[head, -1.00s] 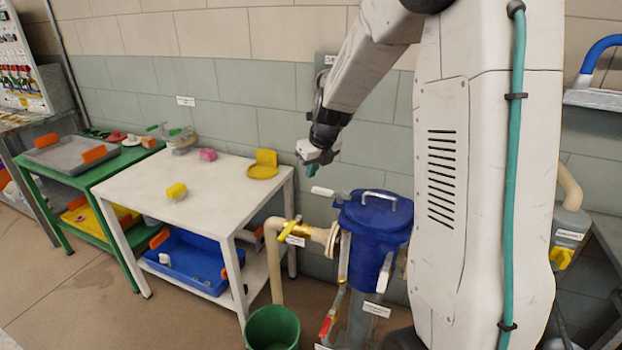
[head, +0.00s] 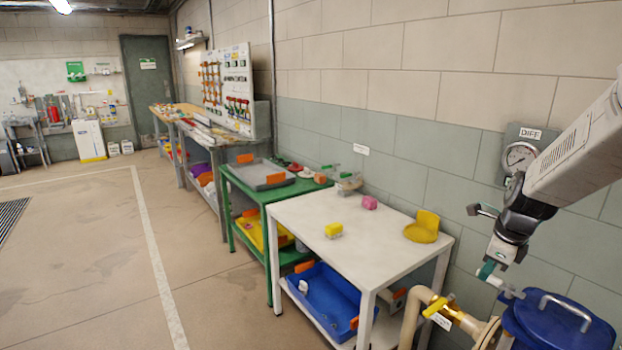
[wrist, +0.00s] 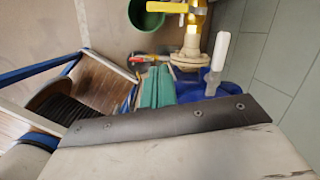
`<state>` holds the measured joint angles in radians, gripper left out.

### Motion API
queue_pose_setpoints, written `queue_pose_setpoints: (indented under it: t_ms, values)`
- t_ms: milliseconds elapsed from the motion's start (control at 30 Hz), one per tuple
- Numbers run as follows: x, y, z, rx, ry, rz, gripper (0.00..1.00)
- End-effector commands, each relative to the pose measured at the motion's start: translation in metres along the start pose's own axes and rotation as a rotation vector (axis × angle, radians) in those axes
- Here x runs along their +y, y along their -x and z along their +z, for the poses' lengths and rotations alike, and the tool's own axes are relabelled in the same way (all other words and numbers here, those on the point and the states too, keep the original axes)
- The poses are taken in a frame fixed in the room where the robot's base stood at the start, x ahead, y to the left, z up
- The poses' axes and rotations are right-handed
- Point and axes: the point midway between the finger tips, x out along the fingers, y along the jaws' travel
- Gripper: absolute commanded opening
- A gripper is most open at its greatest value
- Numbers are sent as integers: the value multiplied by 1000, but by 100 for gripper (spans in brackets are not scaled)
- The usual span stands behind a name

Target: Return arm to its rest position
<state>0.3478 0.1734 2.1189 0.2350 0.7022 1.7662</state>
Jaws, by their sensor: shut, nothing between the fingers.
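My gripper (head: 487,270) hangs from my arm at the right of the head view, with its teal fingers pointing down. It is just above and left of the blue-lidded vessel (head: 560,325). In the wrist view the teal fingers (wrist: 157,88) lie together, shut and empty. A white lever-like handle (wrist: 218,55) stands to their right in that view, apart from them. The yellow-handled brass valve (wrist: 178,8) and its pale flanged pipe are farther up in the wrist view.
A round gauge marked DIFF (head: 519,157) is on the wall close behind my arm. The white table (head: 300,215) holds a yellow block, a pink block and a yellow holder. A green table (head: 245,190) stands beyond it. The floor (head: 80,260) at left is open.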

Motion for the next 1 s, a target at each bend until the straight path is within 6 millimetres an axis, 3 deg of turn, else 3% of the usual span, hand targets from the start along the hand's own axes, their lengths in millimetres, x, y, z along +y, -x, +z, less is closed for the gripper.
queue_pose_setpoints:
  t_ms: [400, 600, 800, 1000]
  values:
    - [162, 87, -21, -1, 1407, 222, 0]
    - [238, 124, -44, -22, 1969, 282, 0]
    - [286, 145, -62, 14, 2219, 253, 0]
    - [299, 158, -61, 56, 2273, 161, 0]
